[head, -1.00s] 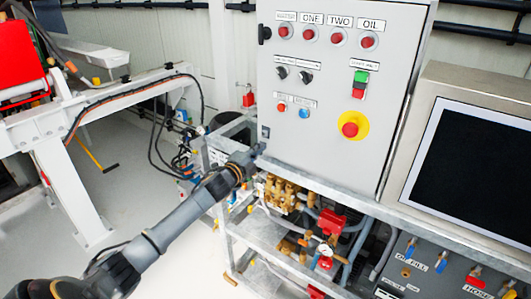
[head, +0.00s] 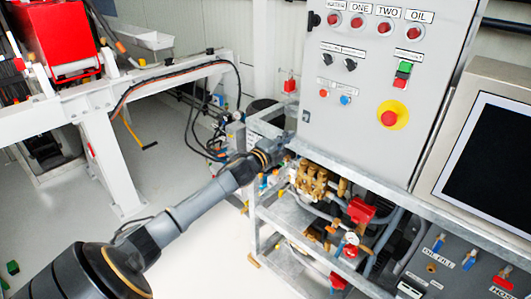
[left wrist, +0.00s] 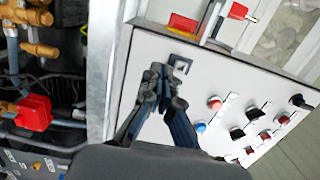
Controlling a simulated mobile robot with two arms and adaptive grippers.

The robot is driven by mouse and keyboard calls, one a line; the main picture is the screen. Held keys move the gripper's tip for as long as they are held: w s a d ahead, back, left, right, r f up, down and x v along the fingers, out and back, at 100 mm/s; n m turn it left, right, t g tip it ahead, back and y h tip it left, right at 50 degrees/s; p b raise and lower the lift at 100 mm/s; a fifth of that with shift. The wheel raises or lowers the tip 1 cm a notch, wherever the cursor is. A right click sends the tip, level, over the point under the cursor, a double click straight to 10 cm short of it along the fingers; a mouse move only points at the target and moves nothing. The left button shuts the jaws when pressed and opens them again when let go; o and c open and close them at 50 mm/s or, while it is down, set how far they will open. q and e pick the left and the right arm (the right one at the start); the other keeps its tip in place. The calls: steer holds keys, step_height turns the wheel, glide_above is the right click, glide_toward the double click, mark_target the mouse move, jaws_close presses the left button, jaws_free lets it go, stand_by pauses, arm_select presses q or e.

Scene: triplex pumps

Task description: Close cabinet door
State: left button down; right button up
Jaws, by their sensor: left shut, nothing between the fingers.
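The cabinet door (head: 360,115) is the light grey panel with labels, red buttons, a green button and a red knob on a yellow disc. It looks flush or nearly flush with its cabinet, but I cannot tell whether a small gap is left. My left gripper (head: 290,140) is at the door's lower left corner. In the left wrist view, my left gripper (left wrist: 163,72) is shut and empty, its fingertips in front of the door (left wrist: 200,85) beside a small dark latch (left wrist: 181,63). I cannot tell whether they touch. My right gripper is not in view.
Brass fittings (head: 315,180) and a red valve part (head: 360,210) sit in the metal frame below the door. A dark screen (head: 490,165) stands to the right. A white beam frame (head: 105,155) stands left.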

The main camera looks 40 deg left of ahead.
arm_select(q)
steer(key=s+f+b, duration=0.1)
steer(key=s+b, duration=0.1)
steer(key=s, duration=0.5)
steer(key=shift+s+a, duration=0.25)
steer(key=shift+a, duration=0.05)
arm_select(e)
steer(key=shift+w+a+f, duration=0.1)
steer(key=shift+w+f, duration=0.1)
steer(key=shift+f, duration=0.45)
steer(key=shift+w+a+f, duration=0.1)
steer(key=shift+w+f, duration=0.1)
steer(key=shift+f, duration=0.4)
